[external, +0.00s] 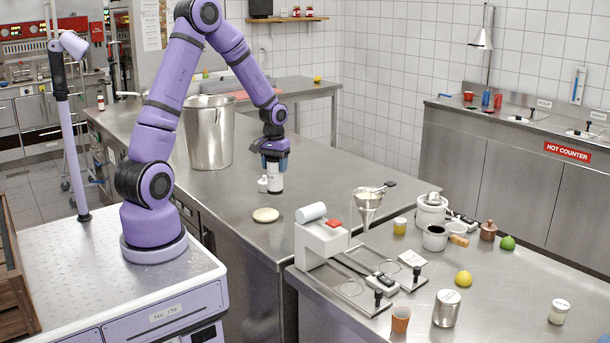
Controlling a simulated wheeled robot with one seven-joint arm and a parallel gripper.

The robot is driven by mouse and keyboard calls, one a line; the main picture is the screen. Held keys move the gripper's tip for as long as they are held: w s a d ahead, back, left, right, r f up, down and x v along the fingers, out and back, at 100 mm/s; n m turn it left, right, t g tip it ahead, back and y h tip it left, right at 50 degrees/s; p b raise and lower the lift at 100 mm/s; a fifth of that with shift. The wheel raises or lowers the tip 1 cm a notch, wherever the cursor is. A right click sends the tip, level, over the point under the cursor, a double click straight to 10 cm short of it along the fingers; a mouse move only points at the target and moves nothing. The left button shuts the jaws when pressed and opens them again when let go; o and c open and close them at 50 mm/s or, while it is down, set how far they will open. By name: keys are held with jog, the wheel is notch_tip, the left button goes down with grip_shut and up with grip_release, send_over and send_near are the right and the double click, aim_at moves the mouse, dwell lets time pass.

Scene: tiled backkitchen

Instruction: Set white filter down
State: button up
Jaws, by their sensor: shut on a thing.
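My gripper (274,161) points straight down over the steel counter (325,190). It is shut on the white filter (274,178), a small pale upright cylinder just below the fingers. The filter's lower end is at or very near the counter top; I cannot tell whether it touches. A small white piece (262,184) shows right beside it on the left. The fingertips are small and partly merge with the filter at this distance.
A large steel pot (210,135) stands behind to the left. A pale round disc (265,215) lies in front. A white device (322,240), a steel funnel (367,207) and several small items occupy the front right counter. Counter right of my gripper is clear.

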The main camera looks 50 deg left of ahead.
jog(key=s+a+n, duration=0.1)
jog(key=s+a, duration=0.3)
jog(key=a, duration=0.7)
jog(key=s+a+n, duration=0.1)
jog(key=s+a, duration=0.3)
jog(key=a, duration=0.8)
jog(key=w+a+f, duration=0.2)
jog(key=w, duration=0.5)
jog(key=w+a+f, duration=0.2)
jog(key=w+a, duration=0.1)
jog(key=w, duration=0.4)
jog(key=shift+a+f, duration=0.2)
jog(key=shift+f, duration=0.15)
jog(key=shift+f, duration=0.1)
jog(key=o, duration=1)
